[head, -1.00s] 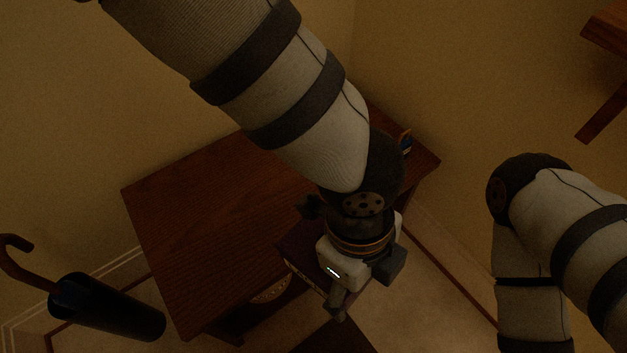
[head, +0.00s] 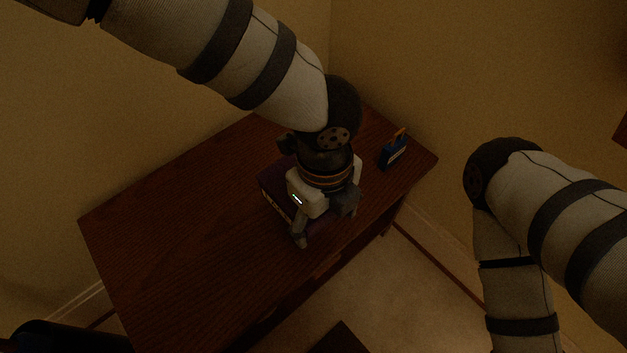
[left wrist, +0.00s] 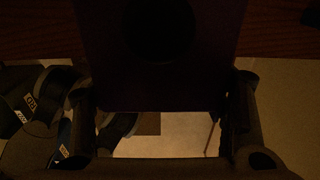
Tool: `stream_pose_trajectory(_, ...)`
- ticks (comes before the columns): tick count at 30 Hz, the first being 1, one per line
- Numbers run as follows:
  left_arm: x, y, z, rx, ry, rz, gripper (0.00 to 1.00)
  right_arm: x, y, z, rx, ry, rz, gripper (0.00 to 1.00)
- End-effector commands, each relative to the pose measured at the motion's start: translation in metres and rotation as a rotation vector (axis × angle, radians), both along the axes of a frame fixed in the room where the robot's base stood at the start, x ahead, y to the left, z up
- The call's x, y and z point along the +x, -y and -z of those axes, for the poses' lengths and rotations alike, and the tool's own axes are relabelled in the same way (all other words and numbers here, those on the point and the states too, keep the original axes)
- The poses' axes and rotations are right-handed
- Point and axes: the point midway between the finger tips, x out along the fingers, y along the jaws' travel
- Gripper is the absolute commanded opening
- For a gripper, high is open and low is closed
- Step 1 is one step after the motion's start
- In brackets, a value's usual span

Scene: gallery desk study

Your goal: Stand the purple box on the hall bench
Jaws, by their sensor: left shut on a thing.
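The purple box (head: 272,184) is dark and partly hidden under my left gripper in the head view. My left gripper (head: 324,222) is shut on it from above, over the right part of the dark red-brown wooden hall bench (head: 175,235), near its front edge. I cannot tell whether the box touches the bench top. In the left wrist view the box (left wrist: 165,85) fills the upper middle, between the two fingers of the left gripper (left wrist: 160,115). My right gripper is out of view.
A small blue thing with an orange top (head: 393,152) stands on the bench's right end, behind the box. The left half of the bench top is clear. A dark cylindrical shape (head: 65,338) shows at the lower left. Pale floor lies in front of the bench.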

Motion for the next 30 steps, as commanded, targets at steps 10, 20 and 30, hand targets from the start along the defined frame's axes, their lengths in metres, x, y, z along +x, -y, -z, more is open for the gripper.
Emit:
stream_pose_trajectory(10, 0.037, -0.005, 0.051, -0.001, -0.004, 0.002, 0.08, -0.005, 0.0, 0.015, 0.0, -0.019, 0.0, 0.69)
stream_pose_trajectory(20, 0.043, -0.006, 0.086, -0.001, -0.001, 0.003, 0.08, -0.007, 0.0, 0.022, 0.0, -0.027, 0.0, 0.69)
stream_pose_trajectory(30, 0.042, -0.006, 0.088, 0.0, -0.001, 0.002, 0.87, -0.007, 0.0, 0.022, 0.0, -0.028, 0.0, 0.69)
